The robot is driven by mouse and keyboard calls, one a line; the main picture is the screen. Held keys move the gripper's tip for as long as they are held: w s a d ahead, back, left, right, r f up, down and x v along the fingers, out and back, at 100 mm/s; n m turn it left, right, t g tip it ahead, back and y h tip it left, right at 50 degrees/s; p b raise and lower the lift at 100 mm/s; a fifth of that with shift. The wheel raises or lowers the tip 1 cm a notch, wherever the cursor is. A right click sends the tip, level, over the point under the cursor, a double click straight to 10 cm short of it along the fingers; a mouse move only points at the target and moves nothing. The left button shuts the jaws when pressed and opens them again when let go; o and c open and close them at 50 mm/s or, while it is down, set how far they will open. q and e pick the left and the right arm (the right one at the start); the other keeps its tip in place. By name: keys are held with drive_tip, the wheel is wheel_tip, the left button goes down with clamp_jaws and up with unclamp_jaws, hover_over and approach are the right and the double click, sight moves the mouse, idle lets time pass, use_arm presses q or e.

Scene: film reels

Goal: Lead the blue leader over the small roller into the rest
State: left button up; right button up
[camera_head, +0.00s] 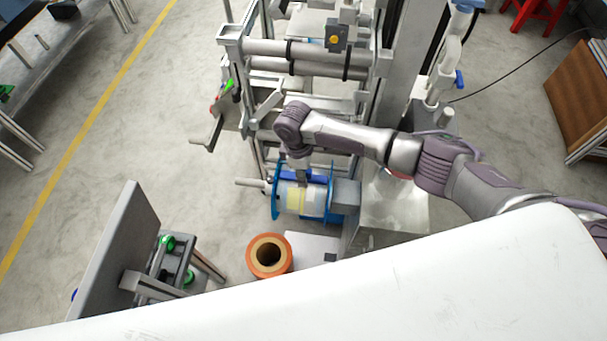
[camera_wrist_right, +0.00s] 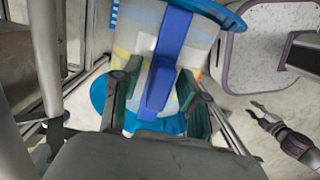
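The film reel, with blue flanges and a pale yellow-banded wound face (camera_head: 297,199), sits on a spindle in the lower middle of the head view. The blue leader (camera_wrist_right: 172,45) runs as a strip down the reel's face in the right wrist view. My right gripper (camera_head: 302,181) is right at the reel's upper side. In the right wrist view its fingers (camera_wrist_right: 158,100) stand apart on either side of the blue leader, with narrow gaps visible. A small, distant gripper at the right of the wrist view, apparently my left (camera_wrist_right: 260,113), is too small to judge. I cannot single out the small roller or rest.
Large silver rollers (camera_head: 290,50) cross the machine frame above the reel. An orange roll (camera_head: 269,257) stands on the floor below it. A grey panel stand (camera_head: 120,240) is at lower left. A wooden cabinet (camera_head: 583,95) is far right.

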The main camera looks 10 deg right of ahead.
clamp_jaws()
drive_tip(key=shift+r+p, duration=2.55)
drive_tip(key=shift+p, duration=0.15)
idle(0.6)
drive_tip(key=w+d+r+p, duration=0.1)
drive_tip(key=w+r+p, duration=0.2)
drive_tip(key=r+p, duration=0.5)
wheel_tip(320, 180, up, 3)
drive_tip(key=shift+d+f+p, duration=0.15)
drive_tip(key=shift+d+p, duration=0.05)
drive_tip(key=shift+p, duration=0.1)
idle(1.4)
drive_tip(key=shift+w, duration=0.15)
drive_tip(key=shift+w+d+b, duration=0.3)
drive_tip(key=shift+w+b, duration=0.3)
drive_tip(key=shift+w, duration=0.15)
drive_tip(key=shift+w+d+b, duration=0.35)
drive_tip(key=shift+w+b, duration=0.3)
drive_tip(key=shift+w, duration=0.1)
drive_tip(key=shift+w+d+b, duration=0.3)
drive_tip(key=shift+w+b, duration=0.3)
drive_tip(key=shift+w, duration=0.15)
